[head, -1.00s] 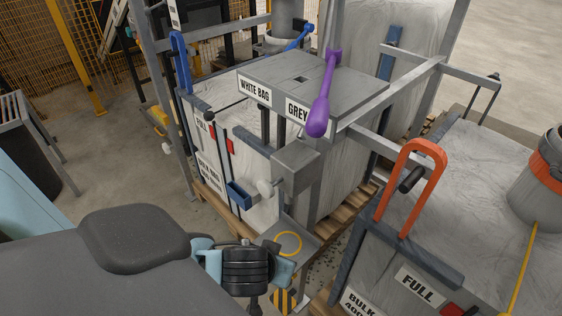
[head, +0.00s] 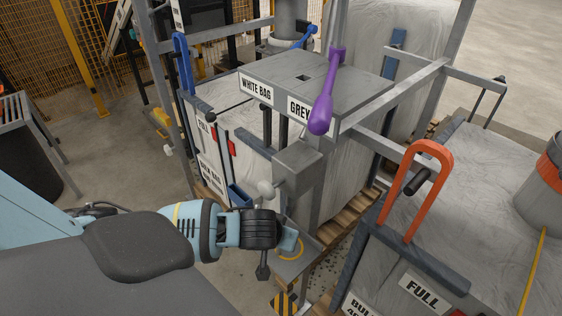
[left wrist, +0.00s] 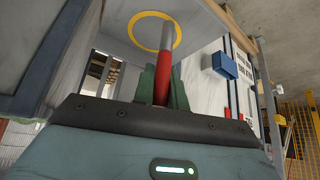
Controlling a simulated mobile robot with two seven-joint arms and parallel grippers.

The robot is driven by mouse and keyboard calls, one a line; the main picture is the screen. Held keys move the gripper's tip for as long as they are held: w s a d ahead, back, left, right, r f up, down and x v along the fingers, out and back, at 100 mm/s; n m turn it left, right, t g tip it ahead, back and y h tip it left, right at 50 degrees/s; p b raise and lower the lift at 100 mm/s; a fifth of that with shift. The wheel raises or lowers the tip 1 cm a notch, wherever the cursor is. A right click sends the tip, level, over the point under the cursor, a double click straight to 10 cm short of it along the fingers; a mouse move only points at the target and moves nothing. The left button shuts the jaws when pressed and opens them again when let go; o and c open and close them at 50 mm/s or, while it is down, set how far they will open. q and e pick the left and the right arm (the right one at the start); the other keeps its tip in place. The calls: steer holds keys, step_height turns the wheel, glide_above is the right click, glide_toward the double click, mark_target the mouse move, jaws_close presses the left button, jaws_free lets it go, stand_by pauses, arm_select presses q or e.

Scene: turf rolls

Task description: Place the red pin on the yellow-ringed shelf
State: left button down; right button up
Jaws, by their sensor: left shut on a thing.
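My left gripper (head: 289,240) is at the lower middle of the head view, over the near part of the grey shelf (head: 287,269). It partly covers the yellow ring (head: 299,254). In the left wrist view the gripper's greenish fingers (left wrist: 163,86) are shut on the red pin (left wrist: 162,82). The pin's grey shaft reaches up the picture and overlaps the yellow ring (left wrist: 134,34) on the grey shelf face (left wrist: 115,20). I cannot tell whether the pin touches the shelf. The pin is hidden in the head view. My right gripper is not in view.
A grey post with a box-shaped bracket (head: 298,165) stands just behind the shelf. An orange hoop (head: 425,175) stands on the bulk bag frame at right. A blue bin (left wrist: 225,65) shows in the wrist view.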

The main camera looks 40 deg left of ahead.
arm_select(q)
steer(key=shift+f, duration=0.35)
steer(key=c, duration=1.4)
jaws_free()
steer(key=shift+f, duration=0.1)
steer(key=p+v, duration=0.2)
steer(key=v, duration=1)
steer(key=shift+p, duration=0.3)
